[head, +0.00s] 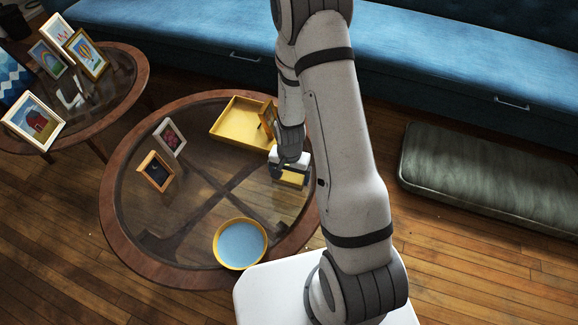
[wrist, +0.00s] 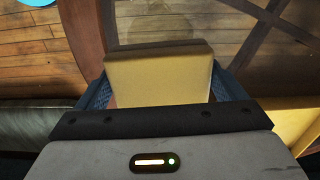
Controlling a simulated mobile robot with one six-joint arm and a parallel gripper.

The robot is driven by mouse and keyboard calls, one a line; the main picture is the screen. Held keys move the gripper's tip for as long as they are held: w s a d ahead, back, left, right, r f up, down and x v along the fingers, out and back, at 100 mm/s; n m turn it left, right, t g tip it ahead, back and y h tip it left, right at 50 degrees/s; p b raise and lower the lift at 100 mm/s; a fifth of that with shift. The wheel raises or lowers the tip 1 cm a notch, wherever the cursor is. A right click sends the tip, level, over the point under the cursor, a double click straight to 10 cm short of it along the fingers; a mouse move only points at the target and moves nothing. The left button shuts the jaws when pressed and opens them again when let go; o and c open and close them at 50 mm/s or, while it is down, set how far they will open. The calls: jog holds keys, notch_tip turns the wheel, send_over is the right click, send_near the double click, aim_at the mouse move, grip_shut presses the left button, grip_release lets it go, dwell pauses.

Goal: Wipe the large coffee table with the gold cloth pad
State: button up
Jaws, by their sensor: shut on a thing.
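The large coffee table (head: 113,215) is round, with a wooden rim and a dark glass top over crossed legs. My gripper (head: 290,171) is over the right part of its top. It is shut on the gold cloth pad (head: 291,179), which shows between the blue fingers of my gripper (wrist: 158,85) in the wrist view, where the pad (wrist: 158,76) fills the space between them. I cannot tell whether the pad touches the glass. My arm hides part of the table's right edge.
On the table stand a yellow tray (head: 225,134), a yellow-rimmed blue round dish (head: 241,244), and picture frames (head: 156,171), (head: 170,137) and (head: 266,119). A smaller table (head: 136,72) with several frames is at the left. A blue sofa (head: 440,50) and dark cushion (head: 490,175) lie beyond.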

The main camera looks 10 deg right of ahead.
jog(key=shift+r+p, duration=0.6)
jog(key=shift+r, duration=0.6)
